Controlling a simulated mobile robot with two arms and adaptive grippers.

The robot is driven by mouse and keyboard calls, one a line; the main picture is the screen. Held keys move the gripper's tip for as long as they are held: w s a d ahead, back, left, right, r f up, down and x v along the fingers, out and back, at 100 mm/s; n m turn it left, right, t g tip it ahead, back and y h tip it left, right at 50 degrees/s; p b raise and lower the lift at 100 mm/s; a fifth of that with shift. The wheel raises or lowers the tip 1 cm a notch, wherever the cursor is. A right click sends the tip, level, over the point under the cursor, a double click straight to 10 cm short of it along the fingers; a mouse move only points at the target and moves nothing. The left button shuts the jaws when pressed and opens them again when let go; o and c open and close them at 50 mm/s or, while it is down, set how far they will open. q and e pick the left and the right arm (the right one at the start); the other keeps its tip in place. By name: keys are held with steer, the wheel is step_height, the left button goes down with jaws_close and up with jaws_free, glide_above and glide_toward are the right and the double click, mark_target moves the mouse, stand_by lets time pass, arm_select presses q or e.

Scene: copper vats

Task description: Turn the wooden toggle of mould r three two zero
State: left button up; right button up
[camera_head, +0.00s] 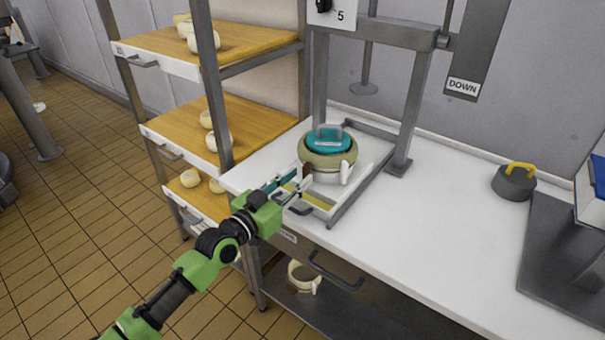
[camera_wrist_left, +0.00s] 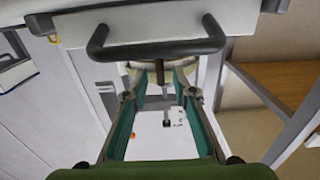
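The mould (camera_head: 328,164) is a round cream and olive pot with a teal lid and grey handle, standing in a white tray under a metal press frame. A small brown-and-white piece (camera_head: 305,174), perhaps its wooden toggle, sits at its left front. A pale tab (camera_head: 346,172) shows on its right front. I cannot read the mould's number. My left gripper (camera_head: 291,184) is at the tray's front left, its teal fingers apart, just short of the brown piece. In the left wrist view the fingers (camera_wrist_left: 159,75) are open, with a brown edge of something beyond the tips.
The tray (camera_head: 352,193) has a dark handle, which crosses the left wrist view (camera_wrist_left: 155,48). A rack (camera_head: 165,48) with wooden shelves and pale rounds stands left. A grey weight with a yellow handle (camera_head: 514,182) is at right. The counter middle (camera_head: 430,230) is clear.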

mark_target(306, 173)
arm_select(q)
steer(key=shift+x, duration=1.45)
steer(key=shift+c, duration=0.4)
jaws_close()
